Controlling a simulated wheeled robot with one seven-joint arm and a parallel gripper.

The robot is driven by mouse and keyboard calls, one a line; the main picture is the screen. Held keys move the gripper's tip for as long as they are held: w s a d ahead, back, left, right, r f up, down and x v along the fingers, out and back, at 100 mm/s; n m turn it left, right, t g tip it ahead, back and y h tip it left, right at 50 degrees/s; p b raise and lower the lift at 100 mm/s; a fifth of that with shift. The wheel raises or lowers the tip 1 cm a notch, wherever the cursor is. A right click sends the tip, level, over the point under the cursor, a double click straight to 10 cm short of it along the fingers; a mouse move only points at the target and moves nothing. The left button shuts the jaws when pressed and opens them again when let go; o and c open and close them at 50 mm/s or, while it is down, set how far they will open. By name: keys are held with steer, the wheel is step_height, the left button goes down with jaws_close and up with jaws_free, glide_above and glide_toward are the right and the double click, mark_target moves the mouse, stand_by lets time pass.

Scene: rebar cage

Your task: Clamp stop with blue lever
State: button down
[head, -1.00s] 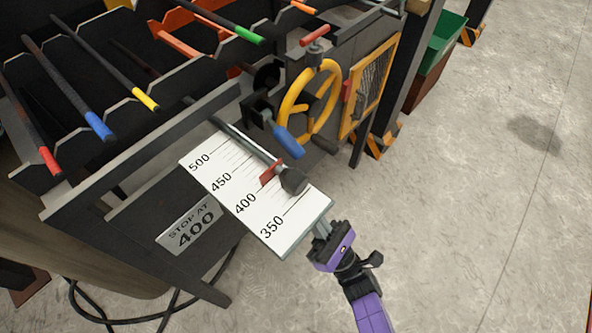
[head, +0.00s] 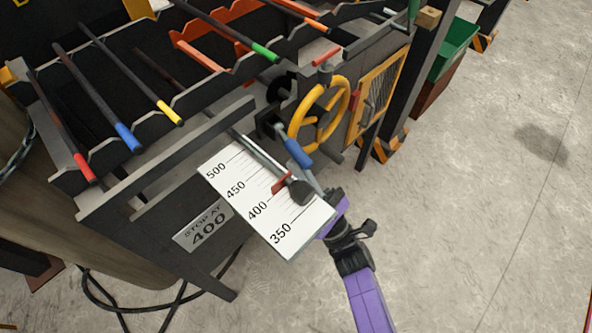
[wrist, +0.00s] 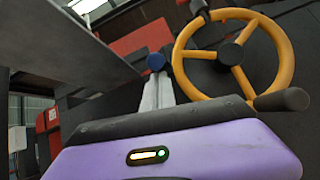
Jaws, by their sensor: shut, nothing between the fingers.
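The blue lever (head: 297,152) slants down to the right from a dark clamp beside the yellow handwheel. Its rounded blue end also shows in the wrist view (wrist: 156,62). My gripper (head: 312,178) is shut and empty, its pale fingers just below the lever's lower end. In the wrist view the fingers (wrist: 157,93) point at that end; I cannot tell whether they touch it. The stop is a rod with a dark knob (head: 300,192) and a red pointer (head: 282,183) over the white scale (head: 270,215). The pointer lies near the 400 mark. A plate (head: 205,228) reads STOP AT 400.
The yellow handwheel (head: 318,112) stands close behind the lever. A rack (head: 150,165) holds several rods with coloured ends at left. A yellow-framed mesh panel (head: 377,95) is to the right. The concrete floor (head: 480,200) at right is clear.

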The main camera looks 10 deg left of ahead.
mark_target(305, 164)
steer(key=shift+r, duration=0.1)
stand_by(0.3)
steer(key=shift+s+d+r+g+p, duration=0.15)
steer(key=shift+d+r+g+p, duration=0.2)
steer(key=shift+p, duration=0.5)
steer(key=shift+h, duration=0.4)
steer(key=r+g+h+p, duration=0.1)
steer(key=p, duration=0.2)
steer(key=s+d+r+g+h+p, duration=0.1)
steer(key=p, duration=0.3)
steer(key=shift+s+d+r+g, duration=0.1)
steer(key=shift+r+g, duration=0.15)
steer(key=shift+r, duration=0.15)
steer(key=shift+s+d+r, duration=0.15)
steer(key=shift+d+r, duration=0.1)
steer(key=shift+r, duration=0.55)
